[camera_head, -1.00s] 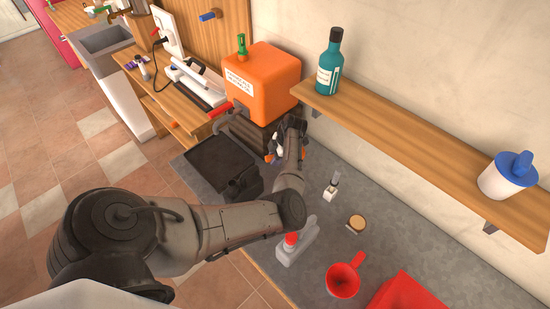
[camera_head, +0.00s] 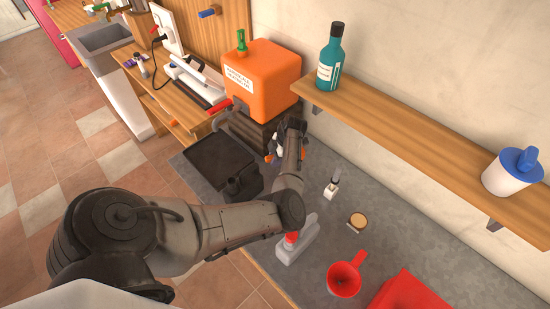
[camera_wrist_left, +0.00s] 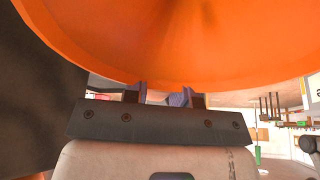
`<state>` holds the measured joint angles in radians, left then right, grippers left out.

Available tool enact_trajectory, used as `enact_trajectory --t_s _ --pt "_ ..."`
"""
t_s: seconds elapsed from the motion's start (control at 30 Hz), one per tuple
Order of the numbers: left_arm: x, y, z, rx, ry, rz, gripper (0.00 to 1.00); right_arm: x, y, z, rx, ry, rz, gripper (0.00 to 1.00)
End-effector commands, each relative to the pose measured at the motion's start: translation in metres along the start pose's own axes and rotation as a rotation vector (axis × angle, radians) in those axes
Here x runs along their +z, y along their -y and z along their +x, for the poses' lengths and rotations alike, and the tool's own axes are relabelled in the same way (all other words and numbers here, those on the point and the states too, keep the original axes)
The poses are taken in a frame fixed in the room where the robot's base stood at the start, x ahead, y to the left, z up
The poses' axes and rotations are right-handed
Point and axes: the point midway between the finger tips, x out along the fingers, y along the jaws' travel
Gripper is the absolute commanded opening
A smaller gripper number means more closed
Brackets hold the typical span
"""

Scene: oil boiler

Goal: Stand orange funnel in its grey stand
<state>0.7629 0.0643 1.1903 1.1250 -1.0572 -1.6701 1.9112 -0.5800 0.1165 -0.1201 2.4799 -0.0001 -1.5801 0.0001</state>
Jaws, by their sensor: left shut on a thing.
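The orange funnel (camera_wrist_left: 180,45) fills the upper part of the left wrist view, its wide rim curving just beyond my fingers. My left gripper (camera_wrist_left: 166,96) is shut on the orange funnel at its near edge. In the head view my left arm reaches over the worktop, and its wrist hides most of the gripper and funnel; only small orange bits show beside it, below the orange boiler (camera_head: 262,77). I cannot make out the grey stand for certain; it may be hidden behind my arm. My right gripper is not in view.
A dark tray (camera_head: 217,160) lies left of my wrist. A grey container with a red cap (camera_head: 296,241), a small white bottle (camera_head: 332,188), a round tin (camera_head: 357,220), a red funnel (camera_head: 345,279) and a red box (camera_head: 408,293) stand right. A wooden shelf (camera_head: 410,127) overhangs the worktop.

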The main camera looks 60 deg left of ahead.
Motion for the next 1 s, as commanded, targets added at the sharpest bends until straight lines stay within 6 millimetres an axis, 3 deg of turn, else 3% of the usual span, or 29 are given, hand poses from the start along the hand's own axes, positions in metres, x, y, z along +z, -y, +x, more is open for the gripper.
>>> enact_trajectory --t_s 0.67,0.7,1.0 --pt "0.008 0.000 0.019 0.000 0.000 0.000 0.01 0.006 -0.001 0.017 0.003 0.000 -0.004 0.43" --pt "0.008 0.000 0.019 0.000 0.000 0.000 0.26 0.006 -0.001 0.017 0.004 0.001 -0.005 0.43" --pt "0.008 0.000 0.018 0.000 0.000 0.000 0.55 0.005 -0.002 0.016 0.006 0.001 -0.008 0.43"
